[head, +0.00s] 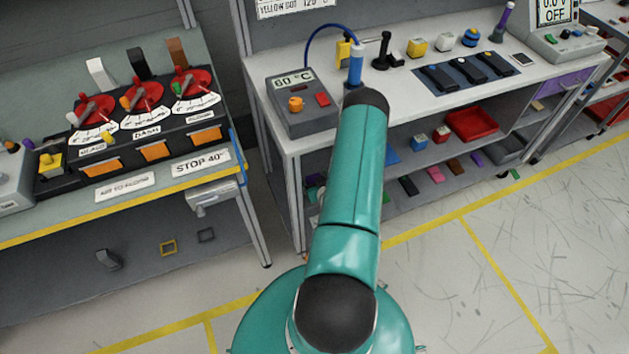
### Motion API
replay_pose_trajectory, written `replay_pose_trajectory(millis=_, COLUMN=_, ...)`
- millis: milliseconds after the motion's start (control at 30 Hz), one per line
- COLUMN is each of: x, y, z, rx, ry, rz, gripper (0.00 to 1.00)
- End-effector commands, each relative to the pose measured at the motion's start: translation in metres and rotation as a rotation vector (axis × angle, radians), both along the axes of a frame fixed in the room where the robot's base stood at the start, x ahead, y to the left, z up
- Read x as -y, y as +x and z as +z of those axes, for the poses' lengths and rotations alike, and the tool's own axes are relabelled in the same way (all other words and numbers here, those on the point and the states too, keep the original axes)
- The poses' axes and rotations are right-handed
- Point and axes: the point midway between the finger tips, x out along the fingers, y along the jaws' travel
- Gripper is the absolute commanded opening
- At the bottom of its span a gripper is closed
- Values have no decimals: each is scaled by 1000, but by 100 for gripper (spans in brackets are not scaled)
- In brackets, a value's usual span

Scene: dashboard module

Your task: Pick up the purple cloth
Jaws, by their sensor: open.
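I cannot make out a purple cloth for sure. A small purple piece (477,159) lies on the lower shelf of the right bench, too small to tell whether it is cloth. A flat purple panel (565,84) is at the bench's right end. My teal arm reaches up the middle of the view toward the bench. My gripper is not visible; the arm hides whatever is beyond its dark end joint.
On the bench top (415,105) stand a 60 °C station (302,100), a blue-and-white tool (355,65) with a blue cord, and a dark mat (468,72). The shelf holds a red tray (472,124). A left bench (60,225) carries red dials. Open floor (470,270) lies right.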

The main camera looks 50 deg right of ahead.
Motion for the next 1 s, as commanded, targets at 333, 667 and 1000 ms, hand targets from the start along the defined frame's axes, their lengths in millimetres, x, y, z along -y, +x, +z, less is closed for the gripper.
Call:
replay_pose_trajectory(millis=333, x=0, y=0, z=0, rx=0, ry=0, rz=0, gripper=32)
replay_pose_trajectory(millis=667, x=0, y=0, z=2, rx=1, ry=-1, rz=0, gripper=32)
replay_pose_trajectory(millis=1000, x=3, y=-5, z=38, rx=0, ry=-4, rz=-2, gripper=32)
